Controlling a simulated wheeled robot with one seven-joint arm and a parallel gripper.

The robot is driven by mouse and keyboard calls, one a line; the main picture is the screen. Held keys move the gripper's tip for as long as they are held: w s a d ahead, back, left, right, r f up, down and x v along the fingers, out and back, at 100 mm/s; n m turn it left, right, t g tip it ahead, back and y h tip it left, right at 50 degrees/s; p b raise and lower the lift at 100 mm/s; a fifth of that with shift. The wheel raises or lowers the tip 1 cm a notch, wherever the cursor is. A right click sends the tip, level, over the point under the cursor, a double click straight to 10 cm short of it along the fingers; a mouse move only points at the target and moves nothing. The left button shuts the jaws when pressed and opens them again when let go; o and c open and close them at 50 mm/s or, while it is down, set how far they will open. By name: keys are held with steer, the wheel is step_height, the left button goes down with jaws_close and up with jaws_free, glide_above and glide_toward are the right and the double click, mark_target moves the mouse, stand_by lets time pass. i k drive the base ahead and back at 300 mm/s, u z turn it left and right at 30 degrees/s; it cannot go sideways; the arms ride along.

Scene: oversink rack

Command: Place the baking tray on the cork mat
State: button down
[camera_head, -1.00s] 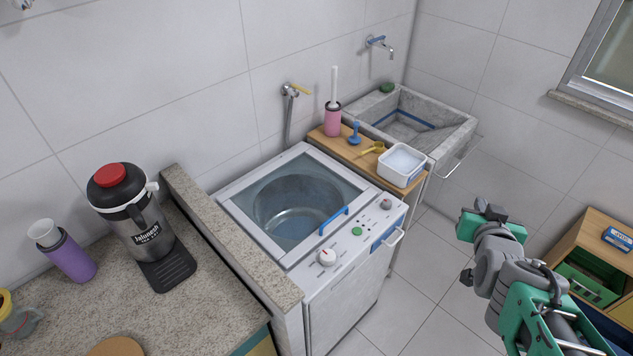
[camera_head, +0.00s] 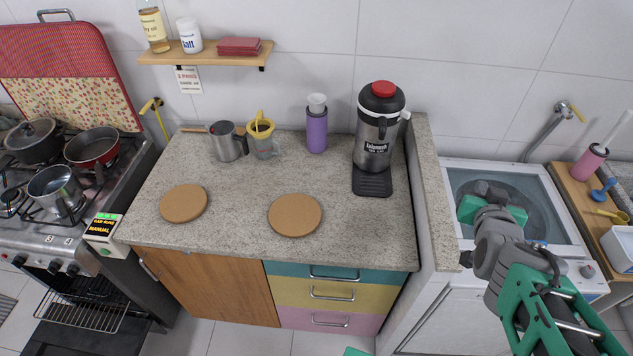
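Two round cork mats lie flat and bare on the speckled stone counter: a left one (camera_head: 184,203) and a right one (camera_head: 294,215). I cannot pick out a baking tray for certain. The oven at the lower left is open, and a wire rack (camera_head: 82,311) shows in front of its dark inside. My gripper (camera_head: 490,200) is over the washing machine, to the right of the counter and well apart from both mats. I see nothing held in it, but its fingers are too unclear to tell open from shut.
A flask (camera_head: 376,135) on a black drip tray (camera_head: 372,181), a purple cup (camera_head: 316,130), a steel mug (camera_head: 227,141) and a yellow-topped jug (camera_head: 263,138) stand along the counter's back. A raised stone ledge (camera_head: 437,190) bounds its right. Pots stand on the stove (camera_head: 62,230). The counter's front is clear.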

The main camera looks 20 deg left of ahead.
mark_target(179, 208)
steer(key=u, duration=3.2)
steer(key=i, duration=1.65)
